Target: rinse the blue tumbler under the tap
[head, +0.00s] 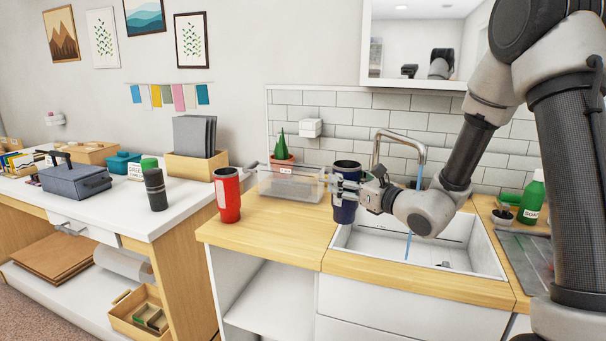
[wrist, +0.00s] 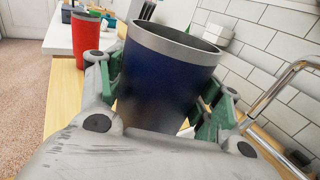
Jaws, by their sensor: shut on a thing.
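The dark blue tumbler (head: 345,207) has a steel rim and stands upright in my gripper (head: 350,188) at the left edge of the sink. In the wrist view the blue tumbler (wrist: 170,75) fills the space between the green finger pads of my gripper (wrist: 168,100), which is shut on it. Its open top shows; its base is hidden. The tap (head: 400,137) is a curved steel spout behind the white sink (head: 465,240). A thin blue stream of water (head: 409,240) falls from the tap into the sink, to the right of the tumbler.
A red tumbler (head: 228,195) stands on the wooden counter (head: 270,238) to the left. A clear bin (head: 290,184) and a potted cactus (head: 282,150) are behind it. A green soap bottle (head: 533,198) stands right of the sink. The counter front is clear.

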